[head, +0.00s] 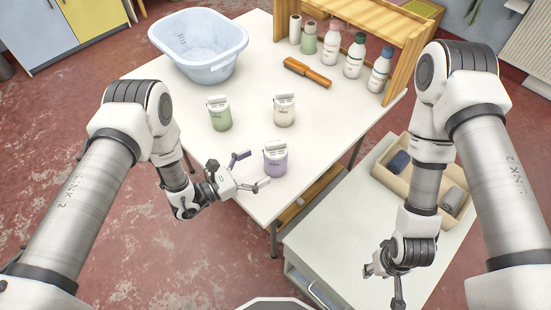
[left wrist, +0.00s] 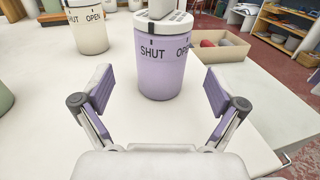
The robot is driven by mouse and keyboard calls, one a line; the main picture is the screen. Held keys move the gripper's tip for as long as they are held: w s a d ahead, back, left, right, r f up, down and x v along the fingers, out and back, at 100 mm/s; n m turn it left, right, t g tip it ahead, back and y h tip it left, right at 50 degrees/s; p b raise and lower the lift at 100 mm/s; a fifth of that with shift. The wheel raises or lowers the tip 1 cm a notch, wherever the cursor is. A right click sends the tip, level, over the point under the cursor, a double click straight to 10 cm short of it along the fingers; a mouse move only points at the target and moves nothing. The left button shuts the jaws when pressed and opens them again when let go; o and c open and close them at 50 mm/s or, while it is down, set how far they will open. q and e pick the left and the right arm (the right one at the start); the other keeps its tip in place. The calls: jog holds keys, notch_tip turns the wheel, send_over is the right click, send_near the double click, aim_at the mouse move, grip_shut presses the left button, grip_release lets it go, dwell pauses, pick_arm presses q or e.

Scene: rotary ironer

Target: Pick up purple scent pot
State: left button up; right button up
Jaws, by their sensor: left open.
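The purple scent pot (head: 275,160) stands upright near the front corner of the white table, with a white lid. In the left wrist view the pot (left wrist: 160,65) is straight ahead, with SHUT and OPEN printed on its upper band. My left gripper (head: 254,170) is open and empty, its fingers pointing at the pot from the left. In the left wrist view the two fingers (left wrist: 162,95) are spread wide, with the pot just beyond their tips. My right gripper (head: 383,278) hangs at the lower right, away from the pot; its jaw opening is unclear.
A green pot (head: 219,115) and a cream pot (head: 284,110) stand behind the purple one. A beige bin (head: 383,172) sits on a lower white cabinet (head: 330,235) at right.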

aim_at(265, 157)
pick_arm(q)
jog(key=x, duration=0.6)
jog(key=shift+d+f, duration=0.1)
jog(key=shift+f, duration=0.05)
jog(key=shift+s, duration=0.1)
jog(key=c, duration=1)
jog(key=shift+c, duration=1.4)
notch_tip(265, 157, up, 10)
jog(key=shift+r, duration=0.1)
jog(key=f, duration=0.7)
jog(key=shift+a+f, duration=0.2)
jog(key=shift+a, duration=0.05)
